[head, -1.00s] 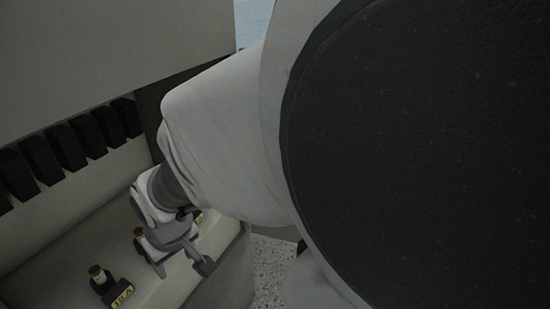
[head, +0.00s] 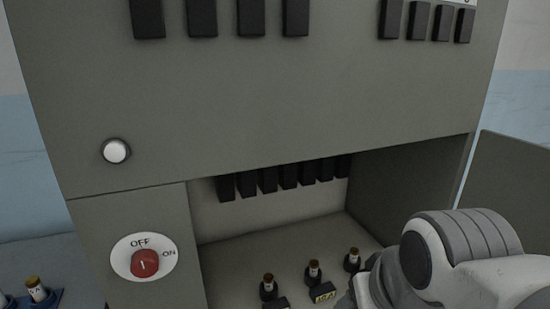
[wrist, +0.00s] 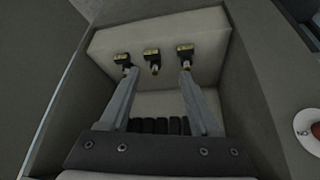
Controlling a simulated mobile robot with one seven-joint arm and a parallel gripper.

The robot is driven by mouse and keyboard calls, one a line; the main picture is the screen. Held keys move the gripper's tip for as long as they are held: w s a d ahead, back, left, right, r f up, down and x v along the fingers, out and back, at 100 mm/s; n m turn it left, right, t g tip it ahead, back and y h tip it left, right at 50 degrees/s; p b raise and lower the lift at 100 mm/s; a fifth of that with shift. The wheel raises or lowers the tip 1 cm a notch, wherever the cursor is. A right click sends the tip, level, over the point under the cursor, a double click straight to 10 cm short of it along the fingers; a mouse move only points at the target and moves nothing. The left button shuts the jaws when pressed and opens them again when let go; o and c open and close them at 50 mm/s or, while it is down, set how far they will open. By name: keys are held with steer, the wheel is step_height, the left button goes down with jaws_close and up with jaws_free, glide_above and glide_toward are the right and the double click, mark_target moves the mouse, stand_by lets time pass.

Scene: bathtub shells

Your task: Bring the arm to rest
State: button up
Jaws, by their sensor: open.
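My arm (head: 455,260) reaches in from the lower right in the head view, and its wrist end hides part of the cabinet recess. My gripper (wrist: 158,76) shows in the wrist view with its two grey fingers wide apart. It points into the recess. Nothing is seen clamped between the fingers. The middle fuse (wrist: 152,57) of a row of three appears between the fingertips; I cannot tell how far off it is. The fingertips overlap the two outer fuses in the picture. In the head view the fingers are hidden or out of frame.
A grey electrical cabinet (head: 300,110) fills the head view. Its recess holds small brown-topped fuses (head: 313,272) and a row of black blocks (head: 285,176). A red OFF/ON knob (head: 145,263) is at left. An open door panel (head: 515,185) stands at right.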

step_height(320, 180, up, 18)
steer(key=p, duration=1.6)
steer(key=shift+f, duration=0.3)
steer(key=shift+c, duration=1)
steer(key=shift+s, duration=0.1)
